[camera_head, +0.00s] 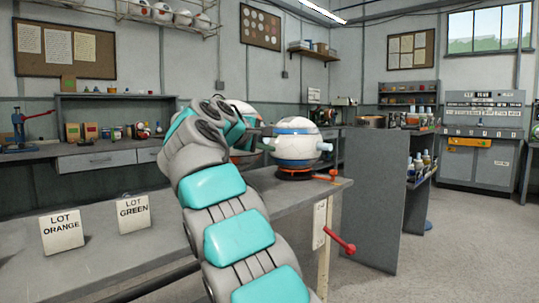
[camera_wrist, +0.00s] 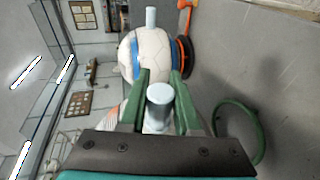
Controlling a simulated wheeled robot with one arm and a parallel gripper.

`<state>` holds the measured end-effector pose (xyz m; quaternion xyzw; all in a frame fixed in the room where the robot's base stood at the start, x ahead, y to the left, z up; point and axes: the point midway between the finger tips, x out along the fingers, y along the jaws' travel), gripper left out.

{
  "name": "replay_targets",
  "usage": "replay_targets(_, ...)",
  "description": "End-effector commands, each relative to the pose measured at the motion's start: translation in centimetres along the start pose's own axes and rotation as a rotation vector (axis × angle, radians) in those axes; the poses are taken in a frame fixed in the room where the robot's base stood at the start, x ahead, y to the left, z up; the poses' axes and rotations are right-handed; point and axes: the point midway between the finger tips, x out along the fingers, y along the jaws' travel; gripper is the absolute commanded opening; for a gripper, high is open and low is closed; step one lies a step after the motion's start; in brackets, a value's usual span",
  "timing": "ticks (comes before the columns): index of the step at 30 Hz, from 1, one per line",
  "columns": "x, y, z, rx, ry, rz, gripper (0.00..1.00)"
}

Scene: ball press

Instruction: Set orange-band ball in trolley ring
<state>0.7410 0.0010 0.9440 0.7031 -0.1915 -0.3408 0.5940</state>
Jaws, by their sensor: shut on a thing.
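My gripper (camera_wrist: 163,100) is shut, its green fingers either side of a pale blue-grey stub (camera_wrist: 160,96). White surface with orange lines shows behind the fingers, apparently the orange-band ball (camera_wrist: 124,112); most of it is hidden. In the head view a white ball (camera_head: 241,106) shows partly behind my arm, which hides the fingertips. A white ball with blue bands (camera_head: 297,146) and side stubs sits on a black and orange-red round base on the bench; this ball (camera_wrist: 150,52) is also ahead of my fingers in the wrist view. I cannot identify the trolley ring.
A red-handled lever (camera_head: 340,240) sticks out at the bench's front end. A grey partition (camera_head: 372,200) stands beyond. Open floor lies to the right.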

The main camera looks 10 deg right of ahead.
Motion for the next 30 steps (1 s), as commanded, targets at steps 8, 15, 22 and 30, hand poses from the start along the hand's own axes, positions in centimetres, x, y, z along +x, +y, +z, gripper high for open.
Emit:
replay_targets(8, 0.7, -2.2, 0.1, -0.002, -0.003, -0.002, 0.00)
replay_targets(15, 1.1, -3.5, 0.2, 0.000, -0.001, 0.001, 0.00)
replay_targets(22, 1.1, -3.4, 0.2, 0.001, -0.001, 0.001, 0.00)
replay_targets(30, 1.2, -4.0, 0.2, 0.000, 0.001, 0.001, 0.32)
